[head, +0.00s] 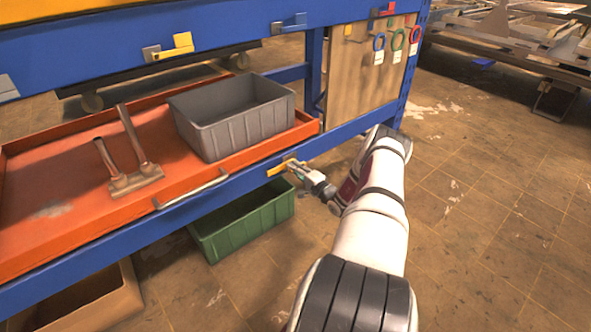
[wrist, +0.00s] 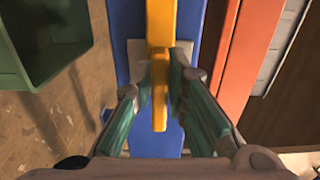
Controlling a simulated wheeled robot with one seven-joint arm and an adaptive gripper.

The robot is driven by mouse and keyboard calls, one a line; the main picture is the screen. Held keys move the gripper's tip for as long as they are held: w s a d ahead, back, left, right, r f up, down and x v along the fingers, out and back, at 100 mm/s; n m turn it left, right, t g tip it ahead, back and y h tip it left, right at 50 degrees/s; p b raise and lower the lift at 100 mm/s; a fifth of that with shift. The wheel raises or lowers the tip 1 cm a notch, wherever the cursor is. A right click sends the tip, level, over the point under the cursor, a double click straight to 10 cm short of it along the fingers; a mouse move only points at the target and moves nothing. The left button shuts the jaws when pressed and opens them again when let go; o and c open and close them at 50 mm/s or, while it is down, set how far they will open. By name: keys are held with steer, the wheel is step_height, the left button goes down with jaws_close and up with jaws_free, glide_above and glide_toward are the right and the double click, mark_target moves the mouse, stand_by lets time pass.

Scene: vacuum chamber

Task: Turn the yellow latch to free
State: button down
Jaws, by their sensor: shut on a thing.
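A yellow latch (head: 277,170) is on the lower blue beam, below the front right of the orange tray. In the wrist view the latch (wrist: 161,28) is a long yellow bar running over a grey plate on the blue beam. My gripper (head: 295,166) reaches it from the right in the head view. In the wrist view its fingers (wrist: 160,72) close on the bar from both sides and hide part of it. A second yellow latch (head: 183,45), with a raised end, is on the upper blue beam at a grey plate.
The orange tray (head: 60,224) holds a grey bin (head: 236,134) and a stand with two upright tubes (head: 131,157). A green bin (head: 243,225) is under the lower beam. Blue (head: 290,22) and red (head: 384,11) latches are on the upper beam.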

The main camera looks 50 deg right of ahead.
steer(key=c, duration=1.6)
jaws_free()
steer(key=shift+f, duration=0.1)
steer(key=shift+c, duration=0.2)
steer(key=shift+s, duration=0.15)
steer(key=v, duration=1.1)
steer(key=shift+s+a, duration=0.2)
steer(key=shift+s, duration=0.2)
